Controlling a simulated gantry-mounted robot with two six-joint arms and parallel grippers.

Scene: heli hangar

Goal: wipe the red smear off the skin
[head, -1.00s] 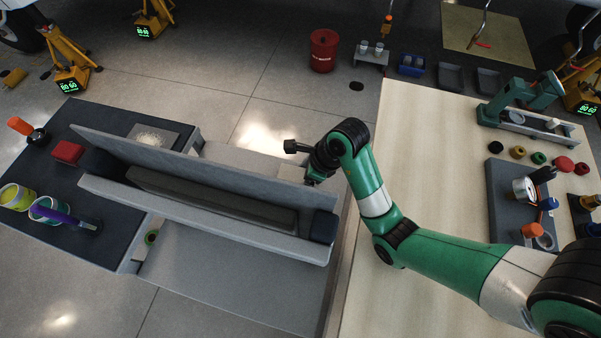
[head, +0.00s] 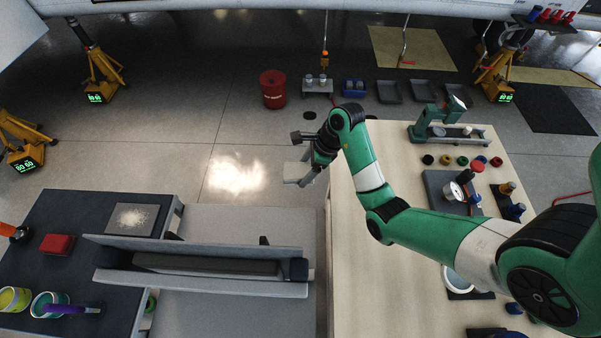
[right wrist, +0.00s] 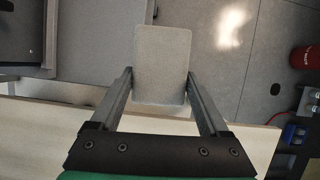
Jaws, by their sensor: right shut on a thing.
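My right gripper (head: 306,160) is above the bench's left edge, shut on a pale grey rectangular pad (head: 297,173). In the right wrist view the pad (right wrist: 162,62) sits between the two fingers (right wrist: 160,90) and sticks out past their tips. A pale aircraft skin (head: 250,5) runs along the top edge of the head view, well apart from the gripper. I see no red smear on the part that shows.
The wooden bench (head: 365,260) carries tools at right. A red bucket (head: 273,88) and yellow jacks (head: 102,75) stand on open floor.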

